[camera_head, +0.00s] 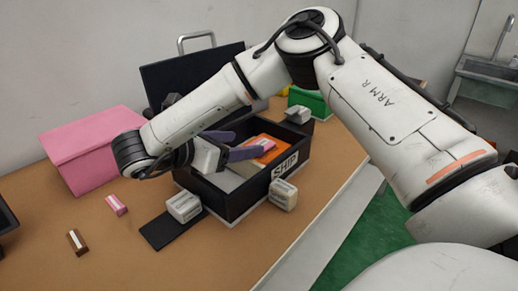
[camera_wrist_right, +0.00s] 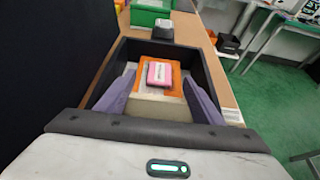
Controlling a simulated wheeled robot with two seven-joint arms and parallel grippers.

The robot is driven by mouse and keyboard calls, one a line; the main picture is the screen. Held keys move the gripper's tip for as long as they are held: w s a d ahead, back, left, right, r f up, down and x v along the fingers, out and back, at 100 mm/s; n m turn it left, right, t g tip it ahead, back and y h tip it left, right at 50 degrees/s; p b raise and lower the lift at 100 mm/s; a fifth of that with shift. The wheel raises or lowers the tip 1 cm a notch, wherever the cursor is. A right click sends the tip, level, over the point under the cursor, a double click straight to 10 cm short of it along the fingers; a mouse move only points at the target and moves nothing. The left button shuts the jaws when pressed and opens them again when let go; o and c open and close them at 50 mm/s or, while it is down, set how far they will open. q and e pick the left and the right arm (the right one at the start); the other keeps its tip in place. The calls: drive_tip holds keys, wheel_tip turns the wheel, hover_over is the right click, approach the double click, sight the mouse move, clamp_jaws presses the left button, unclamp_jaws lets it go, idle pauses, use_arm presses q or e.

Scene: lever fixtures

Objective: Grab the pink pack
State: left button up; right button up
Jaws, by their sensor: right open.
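A pink pack (camera_wrist_right: 160,73) with a pale label lies on an orange item (camera_wrist_right: 172,91) inside the black box marked SHIP (camera_head: 231,202). My right gripper (camera_head: 243,144) reaches into the box from the left, its two purple fingers apart and empty. In the right wrist view the fingers stand on either side of the pink pack, with gaps between. Another small pink pack (camera_head: 116,204) with a white band lies on the table outside the box. My left gripper is not in view.
A large pink box (camera_head: 88,150) stands at the back left. A small brown pack (camera_head: 77,242) lies on the front left of the table. A green container (camera_head: 310,101) stands behind.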

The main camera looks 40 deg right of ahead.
sight(265, 141)
drive_tip(key=b+x, duration=0.1)
drive_tip(key=x, duration=0.6)
drive_tip(key=shift+s+f, duration=0.15)
drive_tip(key=shift+f, duration=0.05)
drive_tip(key=shift+d, duration=0.35)
drive_tip(key=c, duration=1.1)
drive_tip(key=shift+r, duration=0.1)
